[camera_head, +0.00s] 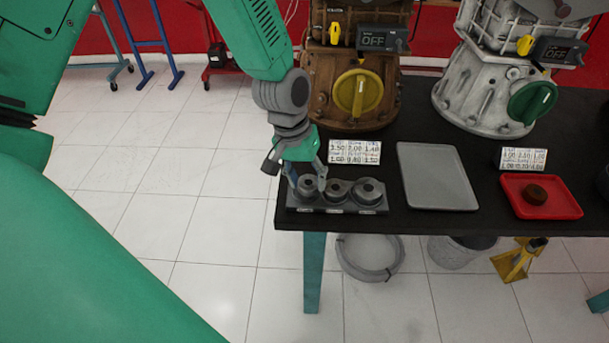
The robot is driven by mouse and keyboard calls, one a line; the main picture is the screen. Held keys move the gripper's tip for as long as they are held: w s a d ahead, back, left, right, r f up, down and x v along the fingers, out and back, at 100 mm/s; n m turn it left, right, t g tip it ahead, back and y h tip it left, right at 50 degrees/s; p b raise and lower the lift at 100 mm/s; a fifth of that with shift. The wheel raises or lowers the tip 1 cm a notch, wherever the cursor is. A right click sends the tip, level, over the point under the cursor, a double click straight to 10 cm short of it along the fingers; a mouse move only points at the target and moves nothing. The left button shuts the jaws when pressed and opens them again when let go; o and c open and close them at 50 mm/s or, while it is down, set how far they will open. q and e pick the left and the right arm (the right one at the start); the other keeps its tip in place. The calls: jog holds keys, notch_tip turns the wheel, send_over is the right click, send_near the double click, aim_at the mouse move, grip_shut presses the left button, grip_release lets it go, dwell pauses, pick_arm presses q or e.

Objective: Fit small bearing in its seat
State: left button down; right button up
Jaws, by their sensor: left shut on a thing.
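My left gripper (305,176) reaches down over the left end of a dark grey block (337,209) near the table's front left edge. Its fingers are closed around a grey ring-shaped bearing (307,187). This ring is at the left position of the block; I cannot tell whether it rests on it or is held just above. Two more grey round parts, one in the middle (337,191) and one at the right (369,191), sit on the same block. The seat under the gripped ring is hidden. My right gripper is not in view.
A flat grey tray (437,177) lies right of the block. A red tray (541,206) holds a brown round part (536,195). A brown engine housing (355,75) and a white one (490,90) stand behind. Number cards (355,152) stand between. The black table's edge is close in front.

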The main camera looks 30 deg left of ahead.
pick_arm(q)
jog(key=shift+d, duration=0.2)
jog(key=shift+a+f, duration=0.25)
jog(key=shift+a, duration=0.35)
jog(key=shift+d+f, duration=0.2)
jog(key=shift+d, duration=0.25)
jog(key=shift+f, duration=0.15)
jog(key=shift+a+f+b, duration=0.2)
jog(key=shift+a+b, duration=0.1)
jog(key=shift+s+d+f, duration=0.15)
jog(key=shift+s+f, duration=0.05)
jog(key=shift+s, duration=0.05)
